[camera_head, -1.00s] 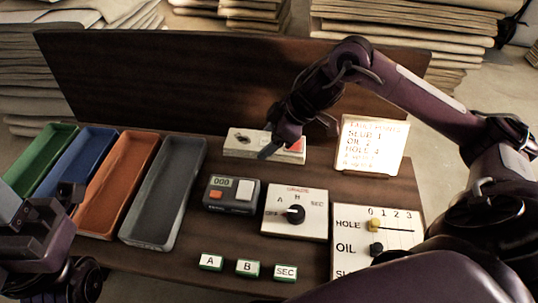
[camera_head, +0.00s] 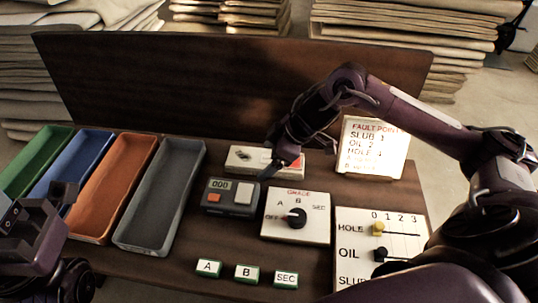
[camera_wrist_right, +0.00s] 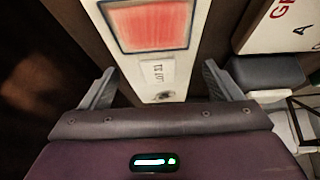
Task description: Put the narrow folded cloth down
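I see no narrow folded cloth on the table or in either gripper. Folded cloths lie only in stacks behind the table, such as the stack at the back right (camera_head: 400,45). My right gripper (camera_head: 272,168) points down over the right part of a flat white box (camera_head: 240,160). In the right wrist view its fingers (camera_wrist_right: 160,88) are spread, and the white box (camera_wrist_right: 185,60) with a red patch shows between and beyond them, with no cloth held. My left gripper (camera_head: 30,215) is at the left edge, its fingertips not clear.
Green (camera_head: 38,160), blue (camera_head: 78,170), orange (camera_head: 118,185) and grey (camera_head: 165,195) trays stand at the left. A counter (camera_head: 230,197), a GRADE dial (camera_head: 296,215), a slider panel (camera_head: 378,245), labelled buttons (camera_head: 246,273) and a FAULT POINTS sign (camera_head: 372,147) occupy the rest. A dark upright board (camera_head: 200,85) stands behind.

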